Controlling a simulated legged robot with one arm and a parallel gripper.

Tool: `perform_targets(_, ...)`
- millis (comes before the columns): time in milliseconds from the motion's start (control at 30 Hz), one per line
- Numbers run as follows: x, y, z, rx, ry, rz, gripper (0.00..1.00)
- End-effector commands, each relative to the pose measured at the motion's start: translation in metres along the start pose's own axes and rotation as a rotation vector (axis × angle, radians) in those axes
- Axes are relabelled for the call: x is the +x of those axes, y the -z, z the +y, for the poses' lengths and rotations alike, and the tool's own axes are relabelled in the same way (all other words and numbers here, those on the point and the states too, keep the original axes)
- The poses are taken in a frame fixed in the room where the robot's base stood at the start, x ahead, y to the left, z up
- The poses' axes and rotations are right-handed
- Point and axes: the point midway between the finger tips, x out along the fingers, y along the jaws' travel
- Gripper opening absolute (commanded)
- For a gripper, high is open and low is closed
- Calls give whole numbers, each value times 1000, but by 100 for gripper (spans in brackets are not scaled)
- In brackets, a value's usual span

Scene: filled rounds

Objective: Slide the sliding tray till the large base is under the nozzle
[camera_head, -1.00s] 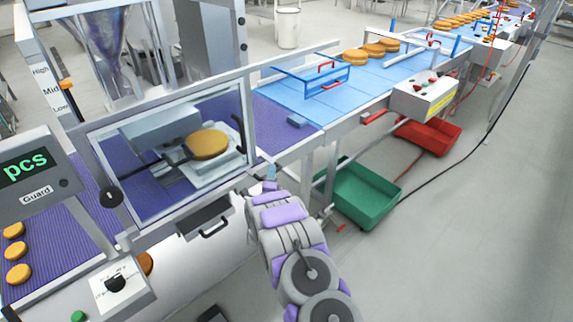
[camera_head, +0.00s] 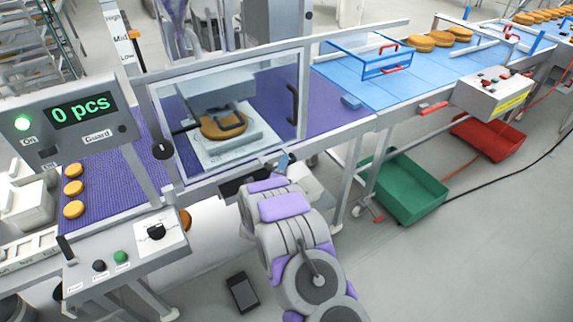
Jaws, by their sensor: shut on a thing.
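The sliding tray (camera_head: 246,142) is a pale plate behind the clear guard window. The large base (camera_head: 222,127), a golden-brown round, lies on it with a dark fork-like piece at its edge. The grey head (camera_head: 205,93) that holds the nozzle is above the base; the nozzle tip itself cannot be made out. My gripper (camera_head: 284,163) is at the machine's front, just below the window's lower right part. It is shut, seemingly on the tray's front end; the grip is mostly hidden by my arm.
A control panel (camera_head: 128,250) and a counter display (camera_head: 75,115) stand at left. Small rounds (camera_head: 73,188) lie on the purple belt. A blue conveyor (camera_head: 385,85) runs to the back right. Green (camera_head: 405,190) and red (camera_head: 490,137) bins stand below it. Floor at lower right is clear.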

Motion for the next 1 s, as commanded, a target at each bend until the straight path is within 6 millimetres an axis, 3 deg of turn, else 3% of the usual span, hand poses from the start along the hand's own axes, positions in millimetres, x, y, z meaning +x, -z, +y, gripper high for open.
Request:
perform_targets(233,-1,0,4,-3,-8,-1,0)
perform_targets(267,-1,0,4,-3,-8,-1,26)
perform_targets(433,-1,0,2,-1,-5,-1,43)
perform_targets(767,-4,1,-1,2,-2,-1,44)
perform_targets(1000,-41,-1,-1,-1,-5,-5,44)
